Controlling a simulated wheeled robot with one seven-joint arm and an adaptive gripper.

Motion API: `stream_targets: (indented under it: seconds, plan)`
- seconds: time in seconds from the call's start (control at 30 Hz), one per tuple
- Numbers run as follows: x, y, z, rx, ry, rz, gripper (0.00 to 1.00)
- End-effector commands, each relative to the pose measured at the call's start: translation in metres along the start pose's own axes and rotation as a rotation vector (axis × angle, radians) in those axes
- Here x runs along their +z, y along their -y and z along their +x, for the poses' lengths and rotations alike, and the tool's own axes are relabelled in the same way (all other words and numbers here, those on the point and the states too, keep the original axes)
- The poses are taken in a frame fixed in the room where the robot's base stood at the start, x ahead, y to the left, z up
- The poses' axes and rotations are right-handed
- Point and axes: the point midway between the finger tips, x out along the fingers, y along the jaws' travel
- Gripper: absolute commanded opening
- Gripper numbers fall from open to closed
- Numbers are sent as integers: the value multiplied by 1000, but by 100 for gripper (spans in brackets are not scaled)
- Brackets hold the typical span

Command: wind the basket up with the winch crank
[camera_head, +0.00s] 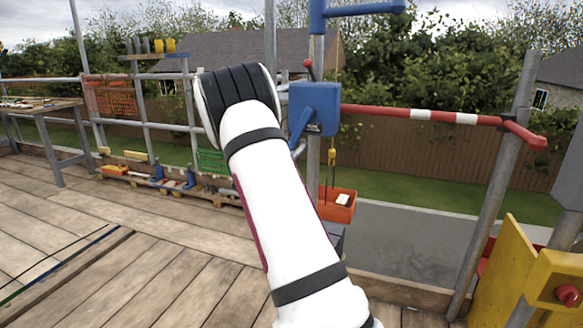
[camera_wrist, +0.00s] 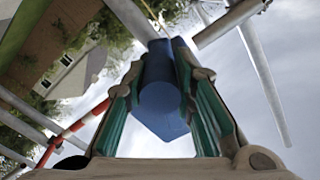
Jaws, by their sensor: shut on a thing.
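The blue winch (camera_head: 318,103) is fixed to an upright grey post. Its blue crank arm (camera_head: 301,128) slants down and left, and its end goes behind my white arm. My gripper is hidden behind my arm in the head view. In the wrist view my gripper (camera_wrist: 162,85) has its green-padded fingers on either side of a blue part and is shut on the crank; the exact contact is hard to see. The orange basket (camera_head: 345,214) hangs below the winch under a yellow hook (camera_head: 332,157), with a pale item (camera_head: 342,198) inside.
A red-and-white bar (camera_head: 430,114) runs right from the winch. A blue davit (camera_head: 360,9) is above. A yellow part (camera_head: 507,275) stands at the right. A wooden workbench (camera_head: 42,112) is at the left. The plank deck (camera_head: 150,255) at the left is mostly clear.

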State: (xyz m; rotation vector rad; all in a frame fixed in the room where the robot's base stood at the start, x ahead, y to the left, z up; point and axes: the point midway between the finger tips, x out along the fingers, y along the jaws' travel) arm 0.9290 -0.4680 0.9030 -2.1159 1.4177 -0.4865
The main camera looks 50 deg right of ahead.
Motion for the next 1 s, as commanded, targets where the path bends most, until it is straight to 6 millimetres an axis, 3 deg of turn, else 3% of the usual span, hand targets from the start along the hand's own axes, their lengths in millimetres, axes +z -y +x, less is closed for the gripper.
stream_targets:
  seconds: [0.03, 0.47, 1.0]
  plan:
    - [5, 11, -1, -12, 1, 50, 0]
    - [-1, 65, -1, -13, 3, 456, 0]
    - [-36, 122, -2, -12, 4, 969, 0]
